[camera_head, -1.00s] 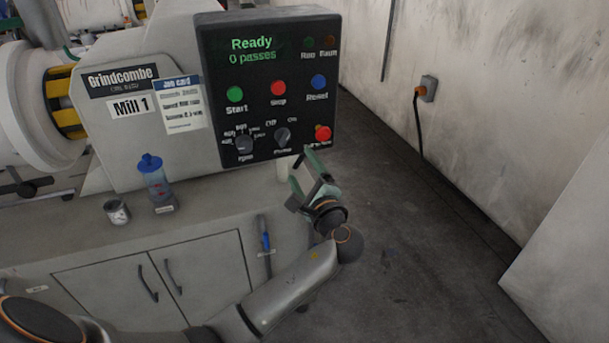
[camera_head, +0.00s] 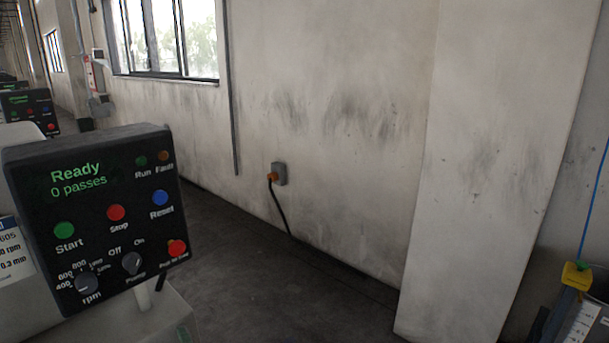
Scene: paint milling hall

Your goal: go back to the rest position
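The control box (camera_head: 108,215) of the mill stands at the left. Its screen reads "Ready" and "0 passes". It has a green Start button (camera_head: 64,230), a red Stop button (camera_head: 116,212), a blue Reset button (camera_head: 159,198) and a red push button (camera_head: 177,248) at the lower right. The rpm knob (camera_head: 87,282) and the pump knob (camera_head: 132,263) are below. The pump knob appears to point toward Off. Neither of my grippers shows clearly. A small dark green piece at the bottom edge, below the box, is too cut off to identify.
A pale wall pillar (camera_head: 492,170) stands at the right. A yellow-topped item with a scale (camera_head: 577,276) is at the lower right edge. Bare dark floor (camera_head: 255,280) lies between box and wall.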

